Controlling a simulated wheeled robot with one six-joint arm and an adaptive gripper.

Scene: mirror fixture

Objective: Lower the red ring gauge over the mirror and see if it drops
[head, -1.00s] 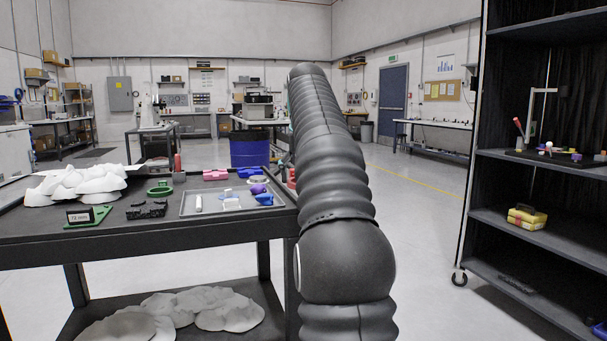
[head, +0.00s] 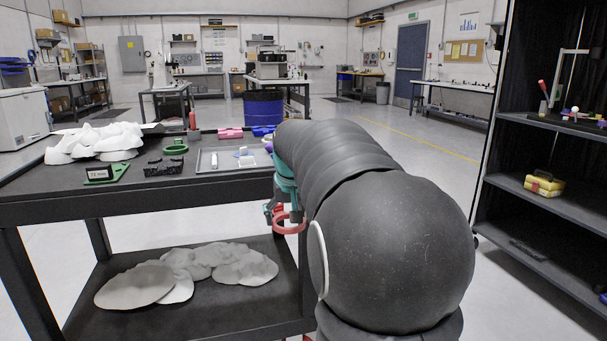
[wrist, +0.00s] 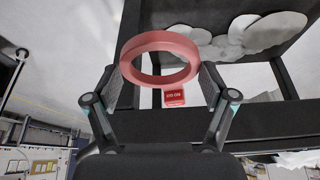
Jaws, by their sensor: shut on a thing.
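My gripper (wrist: 160,80) is shut on the red ring gauge (wrist: 158,38), with one finger on either side of its rim. A small red label tag (wrist: 174,97) with white lettering shows beside the ring. The ring hangs open; through it I see only background. In the head view the ring (head: 289,227) and part of my teal gripper (head: 284,188) show at the right end of the dark bench (head: 100,213), partly behind my arm. I cannot pick out the mirror for certain; my arm hides the tray's right part.
A grey tray (head: 205,167) with small pieces lies on the bench. Beside it are a green ring (head: 175,147), a black part (head: 165,168) and a labelled green plate (head: 119,173). White lumpy pieces (head: 100,140) stand at left. A shelf unit (head: 560,208) stands at right.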

